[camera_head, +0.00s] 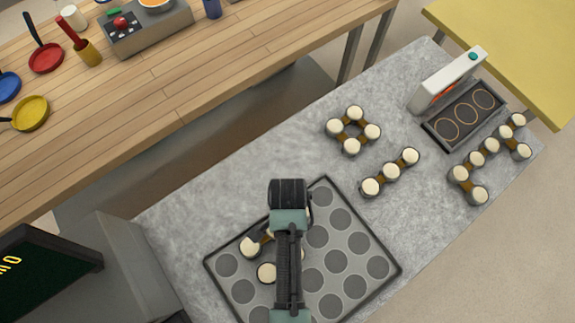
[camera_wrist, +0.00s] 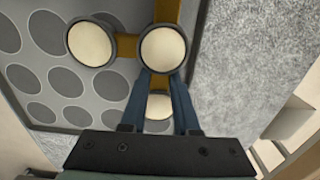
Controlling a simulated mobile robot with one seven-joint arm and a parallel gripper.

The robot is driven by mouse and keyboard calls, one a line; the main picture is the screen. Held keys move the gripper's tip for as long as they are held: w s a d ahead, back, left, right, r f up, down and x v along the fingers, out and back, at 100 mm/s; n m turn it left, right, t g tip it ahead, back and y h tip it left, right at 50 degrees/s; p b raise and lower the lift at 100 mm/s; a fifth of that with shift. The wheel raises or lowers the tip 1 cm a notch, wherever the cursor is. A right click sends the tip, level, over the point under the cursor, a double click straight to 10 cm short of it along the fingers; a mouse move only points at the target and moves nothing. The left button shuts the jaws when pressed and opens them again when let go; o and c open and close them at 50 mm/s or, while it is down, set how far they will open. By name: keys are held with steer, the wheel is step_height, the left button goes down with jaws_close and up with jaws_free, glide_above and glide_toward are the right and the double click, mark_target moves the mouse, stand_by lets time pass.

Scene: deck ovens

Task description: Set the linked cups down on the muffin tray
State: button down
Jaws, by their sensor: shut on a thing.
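The linked cups, cream-topped with dark rims and brown links, show at the left of the muffin tray (camera_head: 391,270) in the head view, partly hidden by my arm. One of their cups (camera_head: 250,246) is plain there. In the wrist view, several linked cups (camera_wrist: 91,44) show close up, with the tray's grey round wells behind and to the left. My gripper (camera_wrist: 161,78) is shut on the linked cups, its blue fingers at the brown link just below the central cup. In the head view my arm hides the fingertips. I cannot tell whether the cups touch the tray.
Other linked cups stand on the grey counter: a square group (camera_head: 372,131), a short row (camera_head: 391,172) and a longer branched set (camera_head: 477,158). A black three-ring plate (camera_head: 463,117) with a white panel is at upper right. A wooden table (camera_head: 160,90) with pans lies beyond a gap.

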steer(key=shift+f, duration=0.15)
steer(key=shift+f, duration=0.2)
steer(key=c, duration=0.7)
jaws_free()
steer(key=shift+o, duration=0.2)
steer(key=shift+r, duration=0.15)
